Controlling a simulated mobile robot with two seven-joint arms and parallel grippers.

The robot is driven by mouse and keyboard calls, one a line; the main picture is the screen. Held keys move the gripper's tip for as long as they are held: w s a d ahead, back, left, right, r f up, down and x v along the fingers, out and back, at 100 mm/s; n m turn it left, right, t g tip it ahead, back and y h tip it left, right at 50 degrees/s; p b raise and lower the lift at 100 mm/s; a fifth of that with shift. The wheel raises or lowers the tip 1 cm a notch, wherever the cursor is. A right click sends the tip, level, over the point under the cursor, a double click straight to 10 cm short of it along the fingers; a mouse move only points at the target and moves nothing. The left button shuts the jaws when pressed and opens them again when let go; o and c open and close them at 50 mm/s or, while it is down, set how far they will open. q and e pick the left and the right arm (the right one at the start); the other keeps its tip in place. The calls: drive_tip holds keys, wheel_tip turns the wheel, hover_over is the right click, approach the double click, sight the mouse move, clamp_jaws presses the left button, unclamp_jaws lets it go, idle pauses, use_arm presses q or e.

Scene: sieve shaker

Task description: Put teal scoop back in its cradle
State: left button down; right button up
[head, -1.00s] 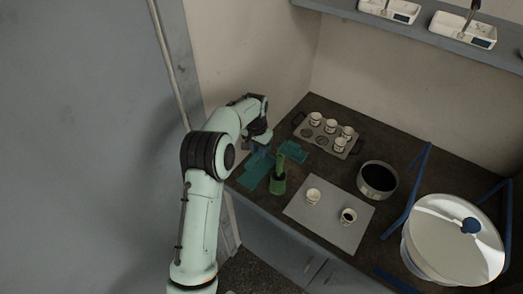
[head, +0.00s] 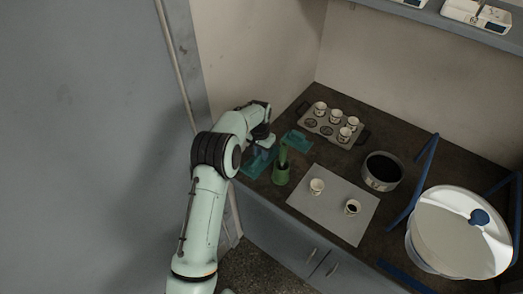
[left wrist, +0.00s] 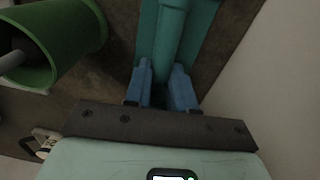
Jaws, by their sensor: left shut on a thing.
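My left gripper (left wrist: 163,80) is shut on the teal scoop (left wrist: 172,40), with one blue finger on each side of its handle. In the left wrist view a flat teal piece (left wrist: 205,42), which looks like the cradle, lies under and beside the handle. I cannot tell whether the scoop rests on it. In the head view my left gripper (head: 264,149) is low over the left end of the counter, at a teal plate (head: 250,168). The scoop is mostly hidden there by my arm. My right gripper is not in view.
A green pot (head: 281,176) stands close to the right of my gripper. A second teal piece (head: 297,141) lies behind it. A cup tray (head: 325,126), a grey mat (head: 335,214) with two cups, a dark-filled pan (head: 382,171) and a large round machine (head: 450,235) are farther right. A wall is at the back.

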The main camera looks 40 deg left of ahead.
use_arm(q)
drive_tip(key=shift+f, duration=0.4)
idle(0.4)
drive_tip(key=c, duration=0.9)
unclamp_jaws()
drive_tip(key=shift+o, duration=0.2)
drive_tip(key=shift+r, duration=0.1)
drive_tip(key=shift+r+p, duration=1.25)
drive_tip(key=shift+r, duration=2.2)
drive_tip(key=shift+f, duration=0.1)
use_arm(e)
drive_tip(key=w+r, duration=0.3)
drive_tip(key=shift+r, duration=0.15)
